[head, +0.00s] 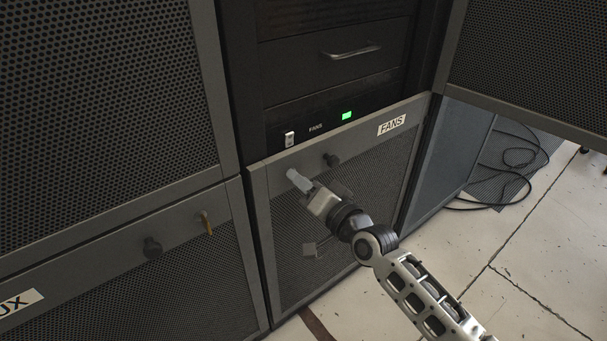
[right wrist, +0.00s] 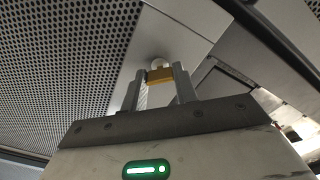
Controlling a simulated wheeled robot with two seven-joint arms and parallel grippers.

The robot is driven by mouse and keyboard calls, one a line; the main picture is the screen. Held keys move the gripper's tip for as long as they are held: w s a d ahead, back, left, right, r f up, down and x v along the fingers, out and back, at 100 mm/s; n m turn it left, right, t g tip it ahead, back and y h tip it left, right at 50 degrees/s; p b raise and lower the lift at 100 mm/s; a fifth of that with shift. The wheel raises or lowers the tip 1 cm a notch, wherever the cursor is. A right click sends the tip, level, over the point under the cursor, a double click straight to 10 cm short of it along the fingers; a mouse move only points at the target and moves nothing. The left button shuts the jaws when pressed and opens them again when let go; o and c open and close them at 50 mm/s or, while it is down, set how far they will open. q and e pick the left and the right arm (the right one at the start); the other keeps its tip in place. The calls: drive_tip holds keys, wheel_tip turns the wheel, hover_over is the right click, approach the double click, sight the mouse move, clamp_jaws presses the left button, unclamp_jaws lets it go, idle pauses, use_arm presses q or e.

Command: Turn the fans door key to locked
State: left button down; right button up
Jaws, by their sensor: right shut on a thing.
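The fans door (head: 352,190) is a dark perforated panel in a grey frame, with a white FANS label (head: 391,124) at its upper right. It looks closed or nearly so. My right gripper (head: 295,178) is at the door's upper left. In the right wrist view its two fingers (right wrist: 158,80) are shut on the brass-coloured fans door key (right wrist: 160,75). The key sits in front of a pale round lock (right wrist: 158,62) on the door frame. In the head view the gripper hides the key. I cannot tell the key's exact turn angle. My left gripper is not in view.
A dark knob (head: 331,160) sticks out to the right of my gripper. The left neighbouring door has a knob (head: 152,248) and brass key (head: 205,222). Black cables (head: 510,175) lie at right.

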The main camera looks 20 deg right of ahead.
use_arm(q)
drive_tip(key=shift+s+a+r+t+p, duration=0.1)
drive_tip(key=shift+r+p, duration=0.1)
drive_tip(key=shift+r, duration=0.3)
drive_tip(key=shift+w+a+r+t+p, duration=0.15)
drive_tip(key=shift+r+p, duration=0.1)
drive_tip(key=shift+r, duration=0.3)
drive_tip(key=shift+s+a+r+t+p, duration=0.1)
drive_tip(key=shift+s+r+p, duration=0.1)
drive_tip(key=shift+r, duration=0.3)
use_arm(e)
drive_tip(key=shift+m, duration=3.9)
drive_tip(key=o, duration=1)
